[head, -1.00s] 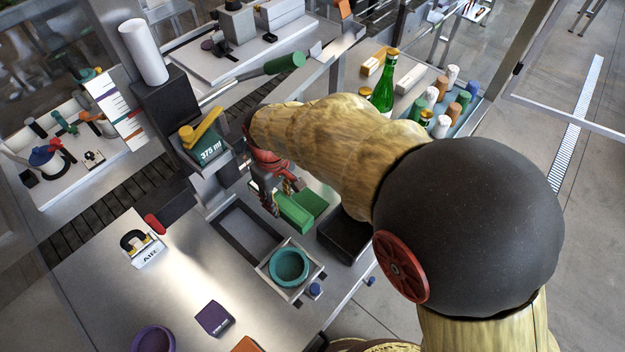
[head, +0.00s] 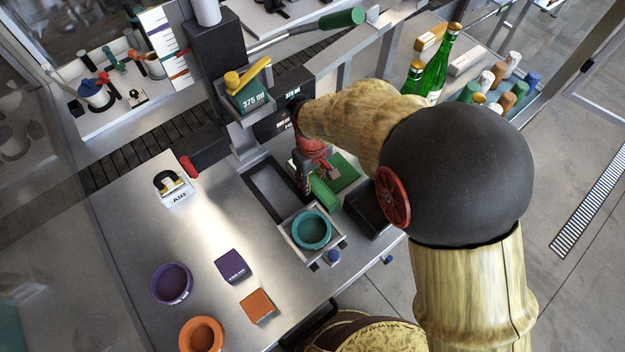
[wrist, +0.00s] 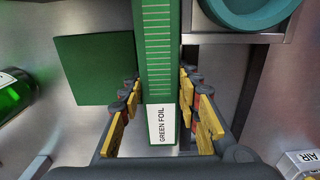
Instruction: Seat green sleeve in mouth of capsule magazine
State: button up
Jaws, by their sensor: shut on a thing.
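The green sleeve (head: 324,192) is a long green block. In the wrist view, the sleeve (wrist: 158,65) carries a white "GREEN FOIL" label at its near end and runs up out of the picture. My gripper (wrist: 162,118) is shut on it, with yellow finger pads on both sides of the labelled end. In the head view my gripper (head: 305,180) is partly hidden behind my arm.
A teal ring (head: 328,232) sits in a square metal holder in front of the sleeve. A flat green pad (head: 347,172) lies behind it, a black tray (head: 372,215) to its right. Purple and orange rings and tiles are at the front left. Green bottles stand at the back right.

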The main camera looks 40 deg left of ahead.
aim_at(313, 180)
jog(key=shift+f, duration=0.1)
jog(key=o, duration=0.7)
jog(key=shift+f, duration=0.1)
jog(key=o, duration=0.4)
jog(key=shift+o, duration=0.4)
notch_tip(313, 180, up, 12)
jog(key=p, duration=0.1)
jog(key=shift+r, duration=0.2)
jog(key=shift+w, duration=0.1)
